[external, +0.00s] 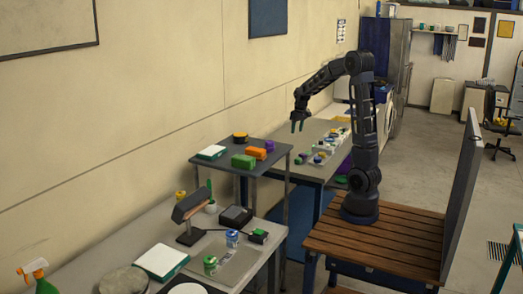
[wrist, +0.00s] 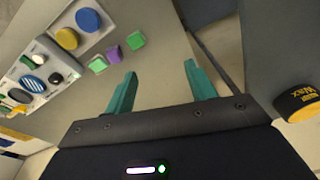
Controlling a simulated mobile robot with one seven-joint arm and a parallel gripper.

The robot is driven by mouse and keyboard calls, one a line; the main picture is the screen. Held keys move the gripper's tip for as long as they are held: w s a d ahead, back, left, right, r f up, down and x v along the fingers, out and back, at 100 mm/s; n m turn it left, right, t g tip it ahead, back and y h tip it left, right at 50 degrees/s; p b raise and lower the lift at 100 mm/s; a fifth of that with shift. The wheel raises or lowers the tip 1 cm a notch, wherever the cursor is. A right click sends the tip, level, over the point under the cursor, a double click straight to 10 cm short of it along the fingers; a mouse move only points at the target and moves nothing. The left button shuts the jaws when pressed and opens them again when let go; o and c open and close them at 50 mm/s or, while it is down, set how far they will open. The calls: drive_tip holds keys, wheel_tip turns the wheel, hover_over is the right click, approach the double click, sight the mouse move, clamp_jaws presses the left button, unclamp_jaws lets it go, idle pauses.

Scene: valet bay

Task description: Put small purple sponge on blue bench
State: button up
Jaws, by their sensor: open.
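A small purple block (wrist: 114,54), which looks like the small purple sponge, lies between two green blocks on the grey-beige tabletop in the wrist view. In the external view a small purple spot (external: 301,156) shows on the table behind the raised stand. My gripper (external: 298,127) hangs above that table, pointing down. Its teal fingers (wrist: 160,92) are apart with nothing between them, and the purple block is beyond the left finger's tip. A dark blue-grey raised stand (external: 222,168) is left of my gripper; it may be the blue bench. A blue panel (external: 292,232) shows low beneath the tables.
The raised stand holds orange, green and larger purple blocks (external: 269,146) and a black-and-yellow tin (wrist: 298,103). A grey tray (wrist: 38,62) with round items sits left of the blocks. The front workbench (external: 125,249) is cluttered.

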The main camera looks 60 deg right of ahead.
drive_tip(key=s+a+r+n+t, duration=0.1)
drive_tip(key=s+a+r, duration=0.5)
drive_tip(key=a, duration=0.5)
drive_tip(key=s+a+r+n+t, duration=0.1)
drive_tip(key=s+a+r, duration=0.2)
drive_tip(key=s+a, duration=0.75)
drive_tip(key=s+a+n+t, duration=0.1)
drive_tip(key=s+a, duration=0.6)
drive_tip(key=shift+f, duration=0.3)
drive_tip(key=shift+d, duration=0.1)
